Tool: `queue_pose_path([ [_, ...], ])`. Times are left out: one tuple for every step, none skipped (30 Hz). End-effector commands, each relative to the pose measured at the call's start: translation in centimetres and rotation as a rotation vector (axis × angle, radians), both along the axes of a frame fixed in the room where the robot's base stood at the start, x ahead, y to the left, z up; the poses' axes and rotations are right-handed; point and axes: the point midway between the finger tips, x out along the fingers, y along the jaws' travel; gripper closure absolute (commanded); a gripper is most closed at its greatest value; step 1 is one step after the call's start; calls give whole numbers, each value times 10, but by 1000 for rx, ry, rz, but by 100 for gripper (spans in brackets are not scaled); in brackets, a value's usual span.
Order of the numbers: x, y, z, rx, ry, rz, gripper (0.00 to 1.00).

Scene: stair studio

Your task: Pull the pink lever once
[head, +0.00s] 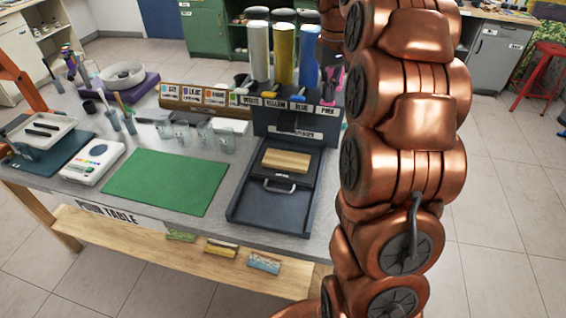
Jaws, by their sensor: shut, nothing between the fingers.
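The dispenser (294,119) stands at the back right of the table, with white, yellow and blue tubes on top and labels WHITE, YELLOW, BLUE and PINK along its front. The pink part (340,77) shows at its right end, above the PINK label. My copper arm hides most of it, and I cannot make out the whole pink lever. The dark end of my gripper (328,74) shows in a narrow gap left of the near arm links, close to the pink part. It is shut and empty; whether it touches the lever cannot be told.
A dark tray (243,205) with a tan block (287,160) lies before the dispenser. A green mat (167,182), white scale (93,161) and several clear cups (205,134) stand to the left. A red stool (541,75) stands far right. Floor right of the table is clear.

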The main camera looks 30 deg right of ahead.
Motion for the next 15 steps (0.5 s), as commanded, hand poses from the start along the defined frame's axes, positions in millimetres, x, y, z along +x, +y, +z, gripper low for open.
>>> queue_pose_path([
  [0,0,-3,0,0,0,100],
  [0,0,-4,0,1,0,100],
  [0,0,-5,0,0,0,100],
  [0,0,-6,0,1,0,100],
  [0,0,-7,0,1,0,100],
  [0,0,-8,0,1,0,100],
  [0,0,-9,0,1,0,100],
  [0,0,-10,0,1,0,100],
  [0,0,-11,0,1,0,100],
  [0,0,-12,0,1,0,100],
  [0,0,-13,0,1,0,100],
  [0,0,-15,0,1,0,100],
  [0,0,-16,0,1,0,100],
  [0,0,-17,0,1,0,100],
  [0,0,-18,0,1,0,100],
])
